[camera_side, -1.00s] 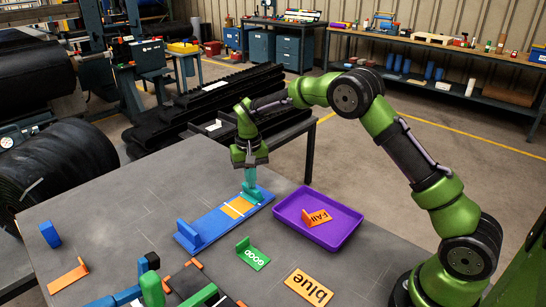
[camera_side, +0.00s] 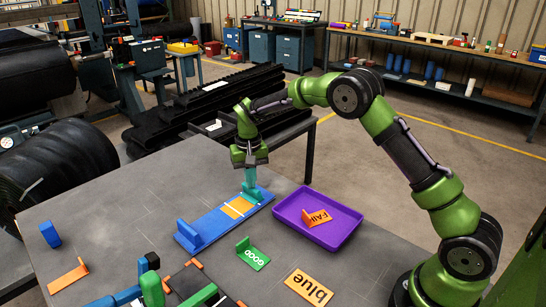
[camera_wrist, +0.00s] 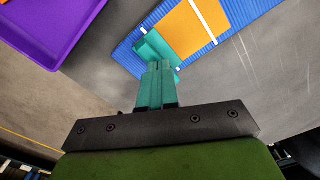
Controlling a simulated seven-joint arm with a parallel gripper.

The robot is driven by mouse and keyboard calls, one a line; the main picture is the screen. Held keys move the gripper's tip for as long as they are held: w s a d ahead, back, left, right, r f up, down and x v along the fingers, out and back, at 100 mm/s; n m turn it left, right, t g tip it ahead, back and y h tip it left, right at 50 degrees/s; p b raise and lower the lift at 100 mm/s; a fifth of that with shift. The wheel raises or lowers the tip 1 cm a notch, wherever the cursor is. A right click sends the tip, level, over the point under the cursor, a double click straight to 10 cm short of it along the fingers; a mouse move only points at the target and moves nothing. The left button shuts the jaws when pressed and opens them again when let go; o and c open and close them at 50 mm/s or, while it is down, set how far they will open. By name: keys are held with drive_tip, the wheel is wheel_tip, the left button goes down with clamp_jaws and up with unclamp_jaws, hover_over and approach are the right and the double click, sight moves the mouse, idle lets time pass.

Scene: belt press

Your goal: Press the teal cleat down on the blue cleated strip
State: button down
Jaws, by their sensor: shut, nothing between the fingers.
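The blue cleated strip (camera_side: 214,224) lies flat on the grey table, with an orange patch between white lines and an upright blue cleat at its near left end. The teal cleat (camera_wrist: 151,50) stands at the strip's far right end. My gripper (camera_side: 250,180) points down over that end, its teal fingers shut and empty. In the wrist view the fingertips (camera_wrist: 158,68) overlap the edge of the teal cleat. Whether they touch its top or stand just above it, I cannot tell.
A purple tray (camera_side: 345,238) with an orange FAIL sign (camera_side: 316,217) stands right of the strip. A green GOOD sign (camera_side: 252,253) and an orange "blue" sign (camera_side: 308,288) are nearer. A blue block (camera_side: 50,234) and an orange bracket (camera_side: 68,276) lie at left.

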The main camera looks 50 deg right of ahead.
drive_tip(key=shift+s+d+f, duration=0.1)
drive_tip(key=shift+f, duration=0.15)
wheel_tip(320, 180, up, 8)
drive_tip(key=shift+r, duration=0.2)
idle(0.5)
drive_tip(key=shift+s+f, duration=0.5)
drive_tip(key=shift+f, duration=0.3)
drive_tip(key=s+a+r+t, duration=0.1)
drive_tip(key=s+r, duration=0.3)
drive_tip(key=s, duration=0.5)
drive_tip(key=s+a+r+n+t+y, duration=0.1)
drive_tip(key=s+a+r+t, duration=0.1)
drive_tip(key=s, duration=0.8)
drive_tip(key=s+a+r+n+t+y, duration=0.1)
drive_tip(key=s+r+t, duration=0.3)
drive_tip(key=s, duration=0.5)
wheel_tip(320, 180, up, 3)
drive_tip(key=shift+s+a+f, duration=0.1)
drive_tip(key=shift+s+a, duration=0.05)
drive_tip(key=shift+a, duration=0.2)
